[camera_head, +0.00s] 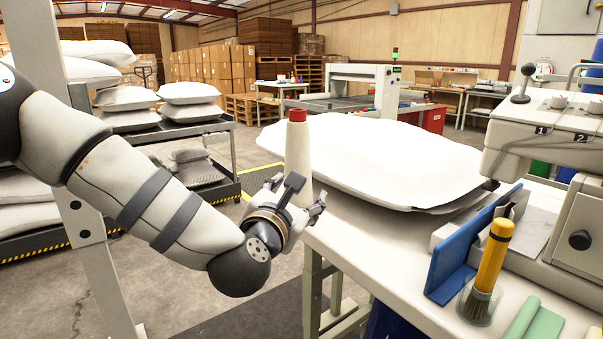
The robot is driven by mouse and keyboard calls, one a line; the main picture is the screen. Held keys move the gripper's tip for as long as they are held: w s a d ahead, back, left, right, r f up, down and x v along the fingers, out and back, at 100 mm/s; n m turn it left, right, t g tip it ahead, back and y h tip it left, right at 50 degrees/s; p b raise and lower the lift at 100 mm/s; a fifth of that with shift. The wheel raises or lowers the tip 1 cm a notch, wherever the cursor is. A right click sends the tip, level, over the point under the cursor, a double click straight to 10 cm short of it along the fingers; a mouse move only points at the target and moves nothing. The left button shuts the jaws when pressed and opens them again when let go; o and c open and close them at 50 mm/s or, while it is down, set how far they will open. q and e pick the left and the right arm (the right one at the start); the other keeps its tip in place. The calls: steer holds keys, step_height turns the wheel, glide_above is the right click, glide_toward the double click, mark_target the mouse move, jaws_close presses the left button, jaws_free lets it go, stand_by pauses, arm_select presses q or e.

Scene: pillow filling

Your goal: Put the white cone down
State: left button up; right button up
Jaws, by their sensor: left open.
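The white cone (299,160) with a red top stands upright at the left edge of the table (370,235), just left of a large white pillow. My left gripper (297,205) is at the cone's lower part, with its fingers spread to either side. The gripper is open. The cone's base is partly hidden behind the gripper, so I cannot tell whether the fingers touch it. My right gripper is not in view.
The white pillow (375,155) covers much of the tabletop. A blue angled block (462,245), a yellow brush (491,258) in a clear cup and a machine (560,140) stand at the right. Carts of pillows (190,93) stand at the left.

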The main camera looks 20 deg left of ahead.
mark_target(296, 117)
arm_select(q)
step_height(296, 117, up, 11)
steer(key=w+a+n+t+y, duration=0.1)
steer(key=a+n+t+y, duration=0.1)
steer(key=n, duration=0.5)
steer(key=w, duration=0.8)
steer(key=w+a+b, duration=0.1)
steer(key=w, duration=0.3)
steer(key=shift+a+r, duration=0.1)
steer(key=shift+r, duration=0.25)
steer(key=shift+s+r, duration=0.1)
steer(key=shift+s, duration=0.05)
steer(key=shift+c, duration=0.8)
jaws_close()
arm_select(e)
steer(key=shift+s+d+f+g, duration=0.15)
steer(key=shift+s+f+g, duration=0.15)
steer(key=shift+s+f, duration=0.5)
